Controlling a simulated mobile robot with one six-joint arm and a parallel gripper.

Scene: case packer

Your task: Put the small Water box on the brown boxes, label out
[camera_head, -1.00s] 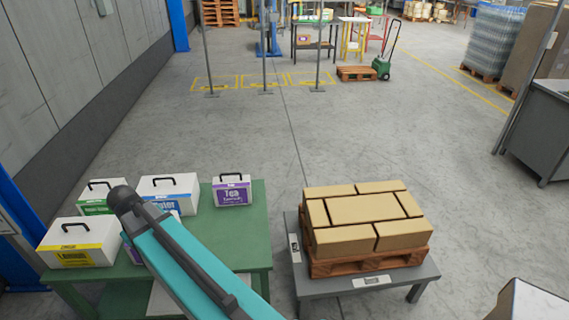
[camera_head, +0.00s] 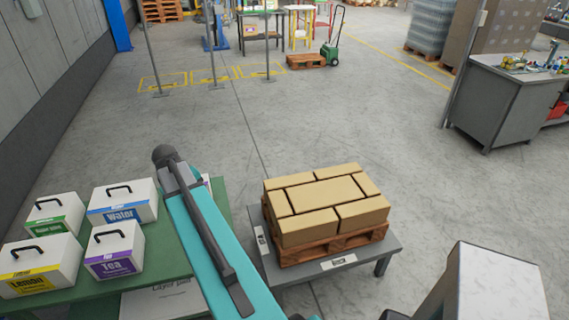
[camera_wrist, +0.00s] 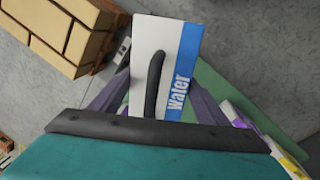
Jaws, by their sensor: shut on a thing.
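In the wrist view, the small Water box (camera_wrist: 147,50) is white with a blue label band and a black handle on top. My gripper (camera_wrist: 160,82) is shut on it, one finger on each side. The head view does not show the held box or the gripper; my arm covers that area. The brown boxes (camera_head: 325,192) form a flat layer on a wooden pallet (camera_head: 340,246) on a grey table (camera_head: 375,262). They also show in the wrist view (camera_wrist: 60,32), at the upper left, apart from the held box.
A green table (camera_head: 205,240) at left bears a large Water box (camera_head: 122,204), a Lemon box (camera_head: 40,265), a Tea box (camera_head: 113,250) and a green-labelled box (camera_head: 55,218). A pale block (camera_head: 490,285) stands at the lower right.

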